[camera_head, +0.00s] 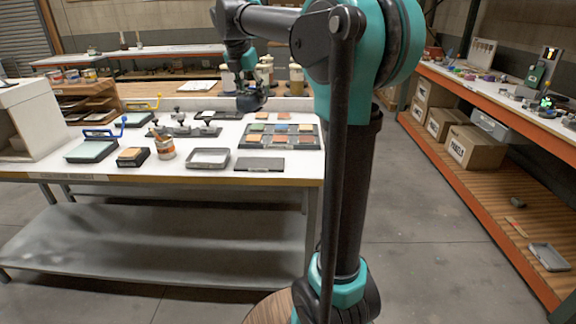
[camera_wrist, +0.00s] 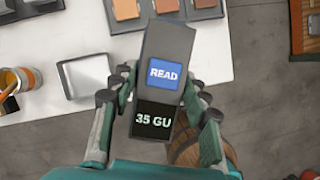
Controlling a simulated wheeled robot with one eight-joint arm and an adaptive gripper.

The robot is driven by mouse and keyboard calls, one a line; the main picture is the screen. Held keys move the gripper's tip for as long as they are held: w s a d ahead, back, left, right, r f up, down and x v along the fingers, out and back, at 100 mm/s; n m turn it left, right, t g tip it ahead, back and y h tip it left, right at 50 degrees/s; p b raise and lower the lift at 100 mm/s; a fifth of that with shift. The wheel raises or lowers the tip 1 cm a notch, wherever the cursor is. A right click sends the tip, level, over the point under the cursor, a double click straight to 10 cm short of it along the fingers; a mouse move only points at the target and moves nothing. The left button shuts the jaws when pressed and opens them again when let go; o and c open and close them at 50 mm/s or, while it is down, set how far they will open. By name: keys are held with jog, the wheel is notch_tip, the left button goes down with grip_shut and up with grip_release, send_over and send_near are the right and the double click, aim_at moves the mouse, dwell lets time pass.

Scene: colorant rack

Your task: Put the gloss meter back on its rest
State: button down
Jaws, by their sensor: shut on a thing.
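The gloss meter (camera_wrist: 178,42) is a dark grey block with a blue READ button and a display showing 35 GU. In the wrist view my gripper (camera_wrist: 160,88) has a finger on each side of it and is shut on it. In the head view my gripper (camera_head: 250,97) is small above the back of the white table, with a dark shape at its end. A flat dark plate (camera_head: 260,164) lies at the table's front right; I cannot tell whether it is the rest. The meter hides part of the table in the wrist view.
A grey shallow tray (camera_head: 208,158), also in the wrist view (camera_wrist: 85,76), lies left of the plate. A tray of colour samples (camera_head: 279,136) lies behind the plate. An orange-banded can (camera_head: 165,150) with a brush stands left of the grey tray. The table edge (camera_head: 200,180) is close in front.

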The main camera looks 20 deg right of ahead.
jog(key=shift+s+d+f, duration=0.1)
jog(key=shift+d+f, duration=0.2)
jog(key=shift+f, duration=0.25)
jog(key=shift+s+d+f, duration=0.1)
jog(key=shift+d+f, duration=0.15)
jog(key=shift+f, duration=9.2)
jog(key=c, duration=0.8)
grip_release()
jog(key=shift+f, duration=0.15)
